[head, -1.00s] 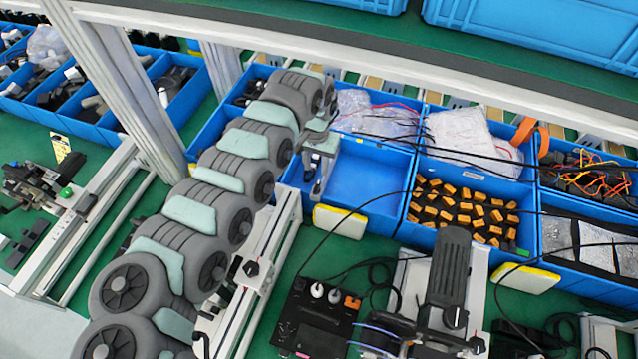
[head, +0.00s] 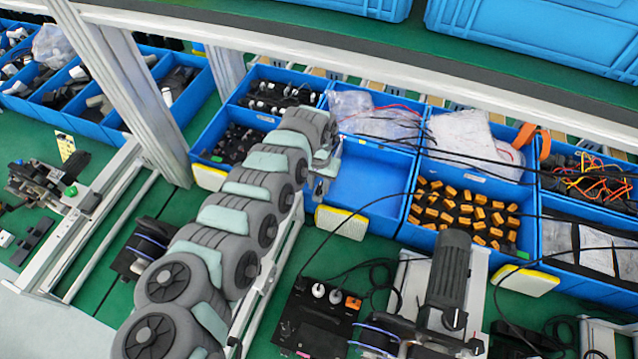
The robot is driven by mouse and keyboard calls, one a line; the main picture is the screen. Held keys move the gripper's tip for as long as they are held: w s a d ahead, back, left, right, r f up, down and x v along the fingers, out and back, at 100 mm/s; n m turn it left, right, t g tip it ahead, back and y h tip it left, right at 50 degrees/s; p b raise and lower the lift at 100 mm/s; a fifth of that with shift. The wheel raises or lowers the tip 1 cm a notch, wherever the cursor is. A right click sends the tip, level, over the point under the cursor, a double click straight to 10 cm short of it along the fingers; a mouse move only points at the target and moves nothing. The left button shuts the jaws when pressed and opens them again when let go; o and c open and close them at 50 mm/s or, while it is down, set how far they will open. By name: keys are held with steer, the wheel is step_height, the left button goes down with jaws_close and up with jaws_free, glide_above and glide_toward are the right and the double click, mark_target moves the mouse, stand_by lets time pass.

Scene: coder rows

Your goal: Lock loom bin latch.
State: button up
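A row of blue bins runs across the bench. The empty blue bin (head: 372,178) is in the middle, with a yellow-edged white block (head: 341,222) at its front. My gripper (head: 319,190) is at this bin's left front corner, at the end of my grey and pale green arm. It is small and partly hidden by my arm, so I cannot tell if its fingers are open or shut, or if it touches the bin. I cannot pick out a latch for certain in this view.
A bin of orange parts (head: 462,210) stands right of the empty bin. A black control box (head: 315,318) and a grey motor unit (head: 449,275) stand in front. Black cables cross over the bins. A blue-banded spool (head: 148,245) is left of my arm.

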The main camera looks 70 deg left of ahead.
jaws_close()
steer(key=shift+r+m, duration=0.1)
steer(key=shift+m, duration=0.2)
stand_by(0.3)
steer(key=shift+m+p, duration=0.7)
steer(key=shift+m, duration=0.1)
steer(key=m, duration=0.4)
steer(key=shift+p, duration=0.4)
steer(key=m, duration=0.5)
steer(key=shift+w+m, duration=0.1)
steer(key=shift+m, duration=0.3)
steer(key=m, duration=0.5)
steer(key=shift+m, duration=0.4)
